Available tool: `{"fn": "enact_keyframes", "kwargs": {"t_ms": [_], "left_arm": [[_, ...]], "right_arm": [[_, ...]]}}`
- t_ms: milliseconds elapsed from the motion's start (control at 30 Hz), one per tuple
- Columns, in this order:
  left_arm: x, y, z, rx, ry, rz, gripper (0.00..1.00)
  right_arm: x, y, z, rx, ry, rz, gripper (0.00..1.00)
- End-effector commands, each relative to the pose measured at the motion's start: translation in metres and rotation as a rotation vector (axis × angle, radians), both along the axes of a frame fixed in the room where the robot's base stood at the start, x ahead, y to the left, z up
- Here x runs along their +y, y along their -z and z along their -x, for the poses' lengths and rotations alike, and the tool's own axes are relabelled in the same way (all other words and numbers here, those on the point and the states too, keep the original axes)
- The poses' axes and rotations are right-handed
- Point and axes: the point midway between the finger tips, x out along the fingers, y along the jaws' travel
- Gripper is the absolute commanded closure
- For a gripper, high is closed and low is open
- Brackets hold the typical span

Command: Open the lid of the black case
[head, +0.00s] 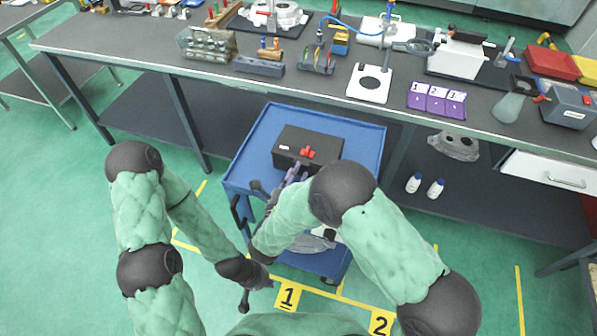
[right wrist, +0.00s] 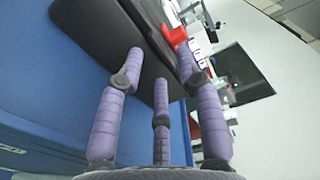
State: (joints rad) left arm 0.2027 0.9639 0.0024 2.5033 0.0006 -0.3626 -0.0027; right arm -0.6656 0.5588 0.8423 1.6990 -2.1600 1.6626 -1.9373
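The black case (head: 318,141) sits on the top of the blue cart, and its lid looks closed. A red latch (head: 308,153) is on its front side; in the right wrist view the latch (right wrist: 175,35) shows beyond my fingertips. My right gripper (head: 297,172) is just in front of the case, partly hidden by my arm. In the right wrist view its purple fingers are spread apart with nothing between them, and the case (right wrist: 95,40) is close to the fingertips. Whether they touch it I cannot tell. My left gripper (head: 244,302) hangs low in front of the cart, away from the case; its fingers are unclear.
The blue cart (head: 362,140) has free room around the case. Behind it stands a long dark workbench (head: 300,85) with castings, tool racks and purple number cards (head: 436,99). Two white bottles (head: 424,186) stand on the shelf below at right.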

Motion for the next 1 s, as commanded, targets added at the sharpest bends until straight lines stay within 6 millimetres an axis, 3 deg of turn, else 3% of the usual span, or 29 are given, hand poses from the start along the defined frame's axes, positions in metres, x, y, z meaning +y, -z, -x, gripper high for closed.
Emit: {"fn": "enact_keyframes", "kwargs": {"t_ms": [200,533,667,1000], "left_arm": [[0.0,0.006,0.0,0.0,0.0,0.0,1.0],[0.0,0.006,0.0,0.0,0.0,0.0,1.0],[0.0,0.006,0.0,0.0,0.0,0.0,1.0],[0.0,0.004,0.0,0.0,0.0,0.0,1.0]], "right_arm": [[-0.006,0.0,-0.018,-0.001,0.001,-0.001,0.64],[-0.007,-0.001,-0.02,0.0,0.0,-0.001,0.64],[-0.007,0.0,-0.02,0.0,0.0,0.0,0.98],[-0.007,-0.002,-0.02,0.005,-0.001,-0.002,1.0]]}}
